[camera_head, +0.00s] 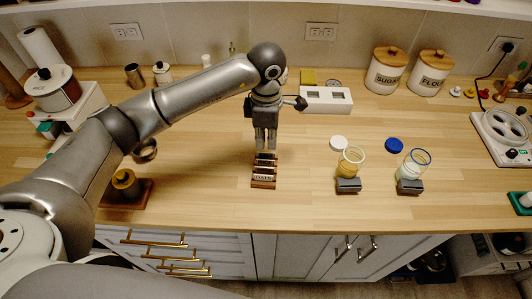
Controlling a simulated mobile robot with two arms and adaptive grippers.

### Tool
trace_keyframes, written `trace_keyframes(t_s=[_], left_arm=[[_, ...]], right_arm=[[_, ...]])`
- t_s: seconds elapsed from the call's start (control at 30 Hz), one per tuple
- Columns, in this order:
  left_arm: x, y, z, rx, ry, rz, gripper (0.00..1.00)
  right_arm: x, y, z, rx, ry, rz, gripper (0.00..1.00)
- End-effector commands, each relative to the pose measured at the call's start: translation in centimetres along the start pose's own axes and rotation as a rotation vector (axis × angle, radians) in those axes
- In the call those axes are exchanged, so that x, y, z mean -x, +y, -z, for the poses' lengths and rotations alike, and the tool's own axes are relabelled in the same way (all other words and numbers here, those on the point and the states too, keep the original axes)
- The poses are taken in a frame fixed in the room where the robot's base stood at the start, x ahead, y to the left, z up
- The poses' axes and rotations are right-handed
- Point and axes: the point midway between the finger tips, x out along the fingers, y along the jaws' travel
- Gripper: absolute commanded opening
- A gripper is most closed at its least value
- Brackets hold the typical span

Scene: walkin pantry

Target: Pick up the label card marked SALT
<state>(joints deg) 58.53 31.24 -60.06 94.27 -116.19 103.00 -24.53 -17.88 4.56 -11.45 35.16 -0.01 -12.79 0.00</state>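A small wooden rack (263,184) stands near the counter's front edge and holds several light label cards (263,177) in dark slots. The front card bears dark print too small to read, so I cannot tell which card is marked SALT. My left gripper (266,149) points down just above and behind the rack, its fingers close together. I cannot tell whether a gap remains between them or whether they touch a card. The gripper hides the area behind the rack. My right gripper is not in view.
A white lid (338,143) and blue lid (394,145) lie nearby. Behind are a white two-slot box (327,101) and canisters SUGAR (384,72) and FLOUR (428,75). Counter between rack and jars is clear.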

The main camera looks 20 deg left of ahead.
Motion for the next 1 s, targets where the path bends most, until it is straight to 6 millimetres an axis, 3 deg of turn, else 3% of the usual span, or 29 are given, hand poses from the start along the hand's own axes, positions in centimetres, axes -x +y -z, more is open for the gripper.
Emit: trace_keyframes(t_s=[0.17, 0.3, 0.5, 0.7, 0.8, 1.0], left_arm=[[-1.3, -0.1, 0.1, -0.001, 0.001, 0.003, 0.08], [-3.1, -0.2, 0.3, 0.0, 0.001, 0.004, 0.08], [-5.2, 0.0, 0.2, -0.001, -0.001, -0.001, 0.08], [-5.4, 0.0, 0.2, -0.001, -0.001, -0.002, 0.08], [-5.4, 0.0, 0.2, -0.001, -0.001, -0.002, 0.0], [-5.3, 0.0, 0.2, -0.001, -0.001, -0.002, 0.0]], right_arm=[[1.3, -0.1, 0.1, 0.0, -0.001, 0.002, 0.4], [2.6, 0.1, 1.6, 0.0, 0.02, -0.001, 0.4], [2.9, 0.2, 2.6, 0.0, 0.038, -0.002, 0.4], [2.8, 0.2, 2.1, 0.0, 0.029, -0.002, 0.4], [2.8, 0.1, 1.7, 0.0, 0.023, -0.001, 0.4], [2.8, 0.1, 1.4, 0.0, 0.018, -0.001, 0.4]])
